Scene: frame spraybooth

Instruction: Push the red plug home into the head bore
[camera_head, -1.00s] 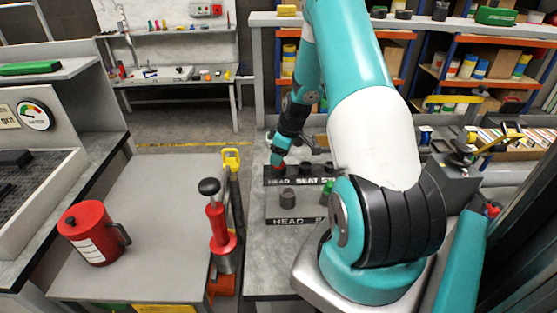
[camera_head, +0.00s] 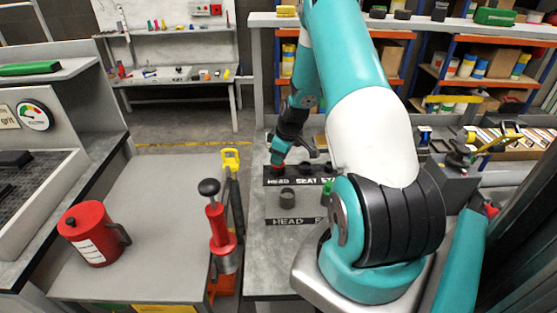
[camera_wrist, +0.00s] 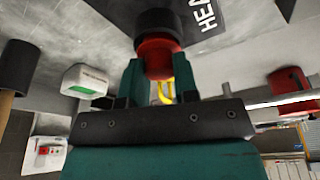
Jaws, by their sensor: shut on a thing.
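My gripper (camera_wrist: 159,72) is shut on the red plug (camera_wrist: 157,58), with one dark teal finger on each side of it. In the wrist view the plug's far end meets a dark round socket (camera_wrist: 158,20) beside a label reading "HEA". The plug's outer part shows outside the socket. I cannot tell how deep it sits. In the head view my gripper (camera_head: 277,158) is over the left end of the black "HEAD SEAT STAND" strip (camera_head: 300,182), with a little of the red plug (camera_head: 276,167) showing below it. The bore's opening is hidden.
A dark grey ring (camera_head: 288,196) stands in front of that strip, and a green object (camera_head: 327,186) is partly behind my arm. A red can (camera_head: 91,233) stands on the left table, which is otherwise mostly clear.

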